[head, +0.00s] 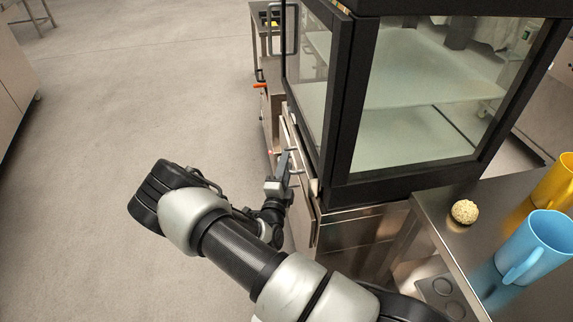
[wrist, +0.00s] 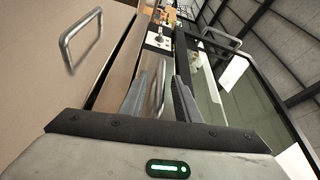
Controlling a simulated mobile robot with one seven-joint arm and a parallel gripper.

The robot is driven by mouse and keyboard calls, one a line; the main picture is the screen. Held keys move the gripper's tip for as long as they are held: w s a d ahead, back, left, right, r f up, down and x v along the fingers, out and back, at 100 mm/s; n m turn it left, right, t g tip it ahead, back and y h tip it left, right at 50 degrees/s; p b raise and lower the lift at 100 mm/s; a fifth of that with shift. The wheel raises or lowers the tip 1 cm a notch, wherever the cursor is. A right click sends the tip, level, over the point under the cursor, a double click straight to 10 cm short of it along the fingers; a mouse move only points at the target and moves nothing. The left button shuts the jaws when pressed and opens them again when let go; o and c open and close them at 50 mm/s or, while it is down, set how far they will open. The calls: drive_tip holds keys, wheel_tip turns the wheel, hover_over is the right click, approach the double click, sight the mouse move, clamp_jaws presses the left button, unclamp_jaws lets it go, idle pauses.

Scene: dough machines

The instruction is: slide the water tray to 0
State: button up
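A steel drawer-like front (head: 299,178), which I take to be the water tray, sits in the base below a black-framed glass cabinet (head: 340,110). It seems to stand out a little from the base, but how far is hard to tell. My gripper (head: 284,172) is at this front, low on the cabinet's left side. In the wrist view my gripper (wrist: 157,95) has its two fingers apart. A metal bar handle (wrist: 160,85) shows between them, beyond or level with the tips. I see no clear contact.
Another bar handle (wrist: 82,40) is on a brown panel at left in the wrist view. A steel counter (head: 450,215) at right holds a blue mug (head: 535,245), a yellow mug (head: 556,182) and a speckled ball (head: 465,211). The floor (head: 130,110) at left is clear.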

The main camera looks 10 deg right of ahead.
sight(298, 161)
drive_tip(key=shift+w+d+r, duration=0.1)
drive_tip(key=shift+w+d, duration=0.15)
drive_tip(key=shift+w, duration=0.4)
clamp_jaws()
drive_tip(key=shift+d+p, duration=0.55)
drive_tip(key=shift+d, duration=1.35)
unclamp_jaws()
drive_tip(key=shift+d, duration=0.1)
